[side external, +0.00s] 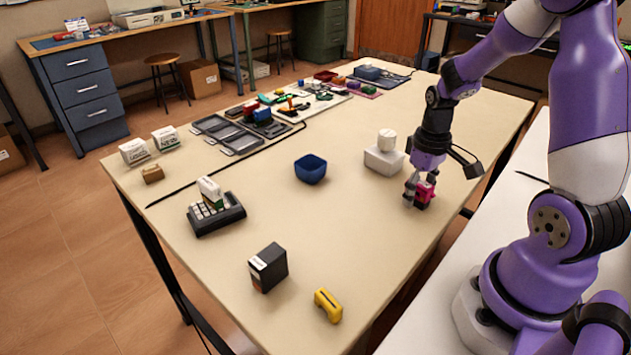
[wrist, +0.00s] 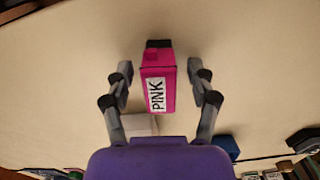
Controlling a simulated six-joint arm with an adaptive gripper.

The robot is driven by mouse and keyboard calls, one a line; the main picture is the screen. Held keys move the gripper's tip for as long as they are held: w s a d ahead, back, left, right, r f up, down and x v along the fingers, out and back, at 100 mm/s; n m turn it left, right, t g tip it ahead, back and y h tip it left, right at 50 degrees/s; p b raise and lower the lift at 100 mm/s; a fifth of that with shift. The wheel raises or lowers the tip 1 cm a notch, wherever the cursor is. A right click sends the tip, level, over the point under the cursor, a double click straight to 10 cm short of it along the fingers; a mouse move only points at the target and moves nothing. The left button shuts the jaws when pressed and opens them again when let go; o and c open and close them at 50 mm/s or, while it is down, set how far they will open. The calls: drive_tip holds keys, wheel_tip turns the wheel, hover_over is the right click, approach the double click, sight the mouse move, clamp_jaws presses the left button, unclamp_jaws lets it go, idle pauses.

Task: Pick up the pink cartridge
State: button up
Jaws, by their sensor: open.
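The pink cartridge (side external: 424,194) stands on the beige table near its right edge in the side view. In the wrist view the pink cartridge (wrist: 158,80) shows a white label reading PINK and a black end. My gripper (side external: 416,198) is low over the table, with its fingers around the cartridge. In the wrist view my gripper (wrist: 160,75) is open, one finger on each side of the cartridge, with a visible gap on both sides.
A white box (side external: 384,160) with a white cylinder (side external: 387,139) on it stands close behind my gripper. A blue bowl (side external: 310,169), a black box (side external: 268,267) and a yellow object (side external: 328,305) stand farther off. The table between them is clear.

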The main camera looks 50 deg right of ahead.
clamp_jaws()
